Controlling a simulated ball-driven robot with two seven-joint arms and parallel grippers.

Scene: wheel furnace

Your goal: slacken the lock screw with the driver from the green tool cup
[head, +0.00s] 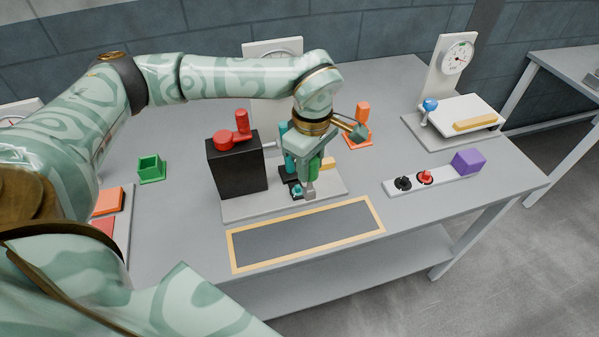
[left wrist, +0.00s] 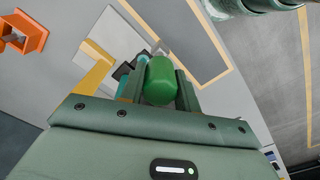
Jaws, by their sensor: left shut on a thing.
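My left gripper (head: 312,172) is shut on the green-handled driver (head: 314,167), pointing down over the front of the machine. In the left wrist view the driver's round green handle (left wrist: 160,80) sits between the two fingers. The driver's grey lower end (head: 309,191) is beside a small teal part on a black mount (head: 297,190); I cannot tell whether this is the lock screw or whether they touch. The green tool cup (head: 151,169) stands empty at the left of the bench. My right gripper is not in view.
A black block with red knobs (head: 237,165) stands left of the gripper. An orange tool in an orange cup (head: 361,125) stands behind right. A yellow-framed dark mat (head: 305,236) lies empty in front. A strip with knobs and a purple block (head: 468,161) is at right.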

